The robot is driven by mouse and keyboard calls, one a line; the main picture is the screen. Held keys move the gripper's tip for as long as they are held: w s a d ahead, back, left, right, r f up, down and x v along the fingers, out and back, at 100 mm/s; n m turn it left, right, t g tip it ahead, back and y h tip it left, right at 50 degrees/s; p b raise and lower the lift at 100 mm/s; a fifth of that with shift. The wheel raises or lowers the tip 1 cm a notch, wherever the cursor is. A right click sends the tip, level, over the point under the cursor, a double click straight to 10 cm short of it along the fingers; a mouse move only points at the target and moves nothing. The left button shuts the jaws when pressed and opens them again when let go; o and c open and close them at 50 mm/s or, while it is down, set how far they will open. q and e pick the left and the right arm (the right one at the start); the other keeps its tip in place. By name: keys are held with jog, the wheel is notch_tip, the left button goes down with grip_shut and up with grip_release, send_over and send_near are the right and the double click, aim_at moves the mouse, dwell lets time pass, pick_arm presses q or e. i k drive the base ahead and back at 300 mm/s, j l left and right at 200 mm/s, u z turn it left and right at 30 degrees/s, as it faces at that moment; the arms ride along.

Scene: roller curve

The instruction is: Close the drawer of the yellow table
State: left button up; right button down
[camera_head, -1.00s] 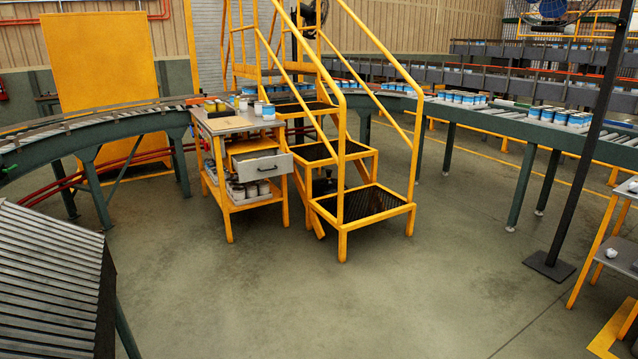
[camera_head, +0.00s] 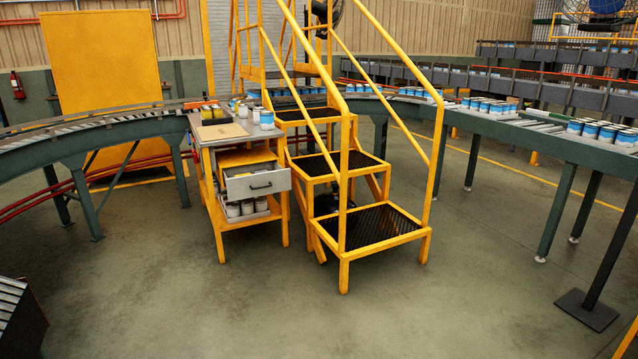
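The yellow table (camera_head: 228,223) stands left of the middle in the head view, some distance ahead of me. Its grey drawer (camera_head: 257,183) is pulled out toward me and to the right. A dark handle (camera_head: 261,187) is on the drawer's front. Several cans and a flat brown piece lie on the table's top. Several white cans stand on its lower shelf, under the drawer. Neither of my grippers shows in this view.
Yellow steps (camera_head: 375,229) with handrails stand close to the table's right side. A green curved roller conveyor (camera_head: 76,149) runs behind the table. A dark pole's base (camera_head: 587,309) stands at the right. The floor (camera_head: 190,310) ahead is clear.

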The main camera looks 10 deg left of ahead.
aim_at(278, 178)
jog(key=i+j+u, duration=0.15)
jog(key=i+u, duration=0.35)
jog(key=i, duration=0.15)
jog(key=i+l+u, duration=0.15)
jog(key=i+u, duration=0.3)
jog(key=i, duration=0.2)
